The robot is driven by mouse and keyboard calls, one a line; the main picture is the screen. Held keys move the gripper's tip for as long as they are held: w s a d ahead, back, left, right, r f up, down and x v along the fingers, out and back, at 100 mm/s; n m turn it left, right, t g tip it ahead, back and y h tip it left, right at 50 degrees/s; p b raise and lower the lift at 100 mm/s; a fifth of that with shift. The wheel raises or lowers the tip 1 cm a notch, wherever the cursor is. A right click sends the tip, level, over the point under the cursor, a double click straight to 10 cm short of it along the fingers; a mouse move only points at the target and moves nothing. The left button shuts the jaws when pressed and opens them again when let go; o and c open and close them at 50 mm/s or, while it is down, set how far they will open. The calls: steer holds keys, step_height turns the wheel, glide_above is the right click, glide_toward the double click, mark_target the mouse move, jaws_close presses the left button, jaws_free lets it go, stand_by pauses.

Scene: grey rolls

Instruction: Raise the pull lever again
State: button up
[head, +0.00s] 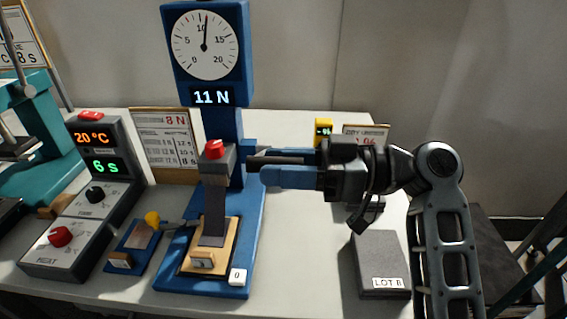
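A blue pull tester (222,128) stands on the table, with a round dial and a display reading 11 N. A grey strip (214,210) stands upright between its red-topped upper clamp (215,152) and the wooden plate (188,262) on its base. A blue stub (249,147) juts from the right of the column and appears to be the pull lever. My gripper (257,168) reaches in from the right, its fingers level and pointing left, just beside the stub. The fingers overlap the stub in this view, so contact and finger gap cannot be told.
A heat control box (72,240) and a small blue stand with a yellow knob (137,245) are at the left. A dark grey block marked LOT B (380,262) lies at the right. A small yellow display (323,130) stands behind my gripper.

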jaws_close()
steer(key=shift+r, duration=0.15)
stand_by(0.4)
